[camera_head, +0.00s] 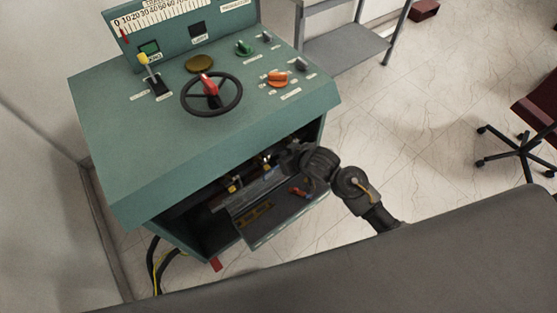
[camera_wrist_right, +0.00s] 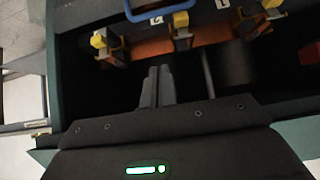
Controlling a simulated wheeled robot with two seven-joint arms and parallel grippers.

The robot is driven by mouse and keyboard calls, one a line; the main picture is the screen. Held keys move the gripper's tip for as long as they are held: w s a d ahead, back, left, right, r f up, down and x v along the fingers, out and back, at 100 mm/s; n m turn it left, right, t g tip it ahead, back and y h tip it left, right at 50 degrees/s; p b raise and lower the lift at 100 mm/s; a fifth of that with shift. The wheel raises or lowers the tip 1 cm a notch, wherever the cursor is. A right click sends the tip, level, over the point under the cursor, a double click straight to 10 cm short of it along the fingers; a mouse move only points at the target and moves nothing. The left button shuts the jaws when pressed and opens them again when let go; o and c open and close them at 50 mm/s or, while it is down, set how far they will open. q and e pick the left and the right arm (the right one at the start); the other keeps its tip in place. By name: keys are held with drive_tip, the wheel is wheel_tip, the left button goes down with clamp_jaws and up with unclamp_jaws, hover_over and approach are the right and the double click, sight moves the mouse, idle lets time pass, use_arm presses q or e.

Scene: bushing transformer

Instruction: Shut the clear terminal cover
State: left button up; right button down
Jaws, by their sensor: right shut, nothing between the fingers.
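The teal machine's lower compartment (camera_head: 200,222) is open at the front. Inside it, terminals with yellow tops (camera_head: 233,188) show, and they also show in the right wrist view (camera_wrist_right: 182,42). A greyish, see-through-looking strip (camera_head: 258,190) lies below the terminals; I cannot tell for sure that it is the clear cover. My right gripper (camera_head: 272,160) reaches into the compartment from the right, its fingertips partly hidden in shadow. In the right wrist view its fingers (camera_wrist_right: 158,88) are together and empty, apart from the terminals. My left gripper is not in view.
A panel (camera_head: 285,220) hangs folded out at the compartment's front edge. The sloped top carries a handwheel (camera_head: 240,98) and an orange knob (camera_head: 278,78). Cables (camera_head: 154,265) run down at the left. A grey shelf (camera_head: 350,50) and a chair (camera_head: 525,140) stand right.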

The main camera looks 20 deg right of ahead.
sight(277, 179)
drive_tip(key=w+f, duration=0.1)
drive_tip(key=f, duration=0.1)
drive_tip(key=w+a+f, duration=0.1)
drive_tip(key=w+f, duration=0.1)
drive_tip(key=f, duration=0.1)
drive_tip(key=w+f, duration=0.1)
drive_tip(key=f, duration=0.2)
drive_tip(key=shift+w+a, duration=0.25)
drive_tip(key=shift+a, duration=0.1)
drive_tip(key=shift+s+d+f+p, duration=0.2)
drive_tip(key=shift+s+p, duration=0.1)
drive_tip(key=shift+s, duration=0.25)
drive_tip(key=shift+f, duration=0.15)
drive_tip(key=shift+s, duration=0.1)
